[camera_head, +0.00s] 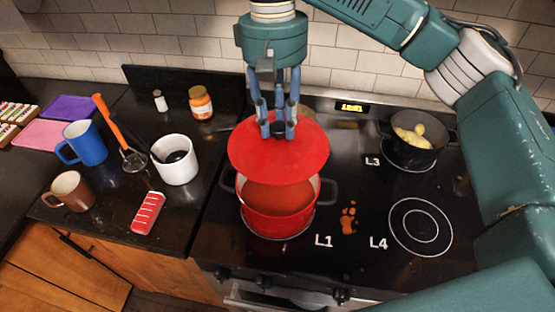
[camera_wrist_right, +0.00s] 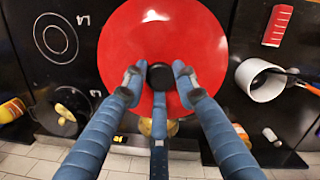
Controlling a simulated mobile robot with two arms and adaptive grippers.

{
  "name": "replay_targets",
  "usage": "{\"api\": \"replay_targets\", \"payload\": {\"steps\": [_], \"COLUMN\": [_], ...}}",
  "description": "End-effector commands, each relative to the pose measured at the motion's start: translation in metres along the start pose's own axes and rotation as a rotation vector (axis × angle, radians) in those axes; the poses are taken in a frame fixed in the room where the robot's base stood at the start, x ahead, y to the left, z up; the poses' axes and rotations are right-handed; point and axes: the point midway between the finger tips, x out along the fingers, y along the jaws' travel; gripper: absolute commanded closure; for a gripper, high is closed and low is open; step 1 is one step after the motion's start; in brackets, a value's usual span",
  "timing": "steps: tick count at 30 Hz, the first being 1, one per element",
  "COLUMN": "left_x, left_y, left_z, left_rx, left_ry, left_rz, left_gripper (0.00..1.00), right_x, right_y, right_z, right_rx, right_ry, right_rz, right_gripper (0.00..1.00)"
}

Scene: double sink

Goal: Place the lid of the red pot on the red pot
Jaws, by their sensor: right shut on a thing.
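The red pot (camera_head: 277,222) stands on the stove at the burner marked L1, with reddish contents showing inside. The red lid (camera_head: 278,158) is above the pot, covering the far part of its opening in the head view. A gap shows the contents at the near side. My right gripper (camera_head: 278,130) is shut on the lid's black knob from above. In the right wrist view the lid (camera_wrist_right: 165,35) fills the middle, with the fingers around the knob (camera_wrist_right: 160,76); the pot is hidden behind it. My left gripper is not in view.
A black pot with yellow food (camera_head: 410,150) stands at L3. The L4 burner (camera_head: 420,227) is empty, with an orange spill (camera_head: 348,217) beside it.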

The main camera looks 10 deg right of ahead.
Motion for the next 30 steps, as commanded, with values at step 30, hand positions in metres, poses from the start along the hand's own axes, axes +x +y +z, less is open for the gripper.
{"api": "replay_targets", "payload": {"steps": [30], "left_x": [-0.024], "left_y": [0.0], "left_z": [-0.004], "left_rx": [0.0], "left_ry": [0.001], "left_rz": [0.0], "left_gripper": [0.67], "right_x": [0.119], "right_y": [0.0], "right_z": [-0.014], "right_rx": [0.0], "right_ry": [0.003], "right_rz": [-0.001], "right_gripper": [1.0]}}
